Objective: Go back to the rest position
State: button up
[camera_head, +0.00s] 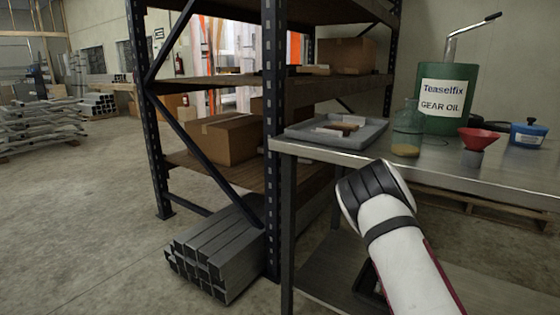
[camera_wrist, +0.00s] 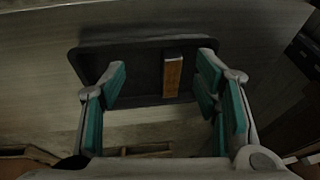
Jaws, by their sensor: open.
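My gripper (camera_wrist: 162,72) shows in the wrist view, with its teal-padded fingers spread wide and nothing between the pads. Beyond the fingers is a dark tray (camera_wrist: 135,72) with a brown, wood-coloured piece (camera_wrist: 173,76) lying in it. The tray appears to rest on a grey surface. In the head view my white arm with a black joint cover rises in front of the metal table. The gripper itself does not show there.
The metal table (camera_head: 460,178) carries a grey tray (camera_head: 362,138), a flask (camera_head: 407,142), a green gear oil drum (camera_head: 446,108), a red funnel (camera_head: 480,137) and a blue container (camera_head: 528,134). A shelf rack (camera_head: 275,200) and stacked metal tubes (camera_head: 215,255) stand left. Floor at left is open.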

jog(key=s+a+r+n+y, duration=0.1)
jog(key=s+a+r+y, duration=0.1)
jog(key=s+a+r, duration=0.5)
jog(key=s+a+r+y, duration=0.15)
jog(key=a+r, duration=0.25)
jog(key=r, duration=0.6)
jog(key=s+a+r+n+y, duration=0.1)
jog(key=s+a+r+y, duration=0.25)
jog(key=a+r, duration=0.4)
jog(key=s+a+r+n+g+h, duration=0.15)
jog(key=s+r, duration=0.45)
jog(key=s, duration=0.6)
jog(key=s+a+r+n+g, duration=0.2)
jog(key=s+r, duration=0.5)
jog(key=s, duration=0.5)
jog(key=s+d+f+h, duration=0.1)
jog(key=s+d+h, duration=0.1)
jog(key=s, duration=0.5)
jog(key=s+d+f+h, duration=0.1)
jog(key=s+d+h, duration=0.2)
jog(key=s, duration=0.4)
notch_tip(320, 180, up, 35)
jog(key=n+t+p, duration=0.1)
jog(key=t+p, duration=0.3)
jog(key=p, duration=2.8)
jog(key=shift+s+d+f, duration=0.2)
jog(key=shift+d, duration=0.05)
jog(key=shift+n, duration=0.25)
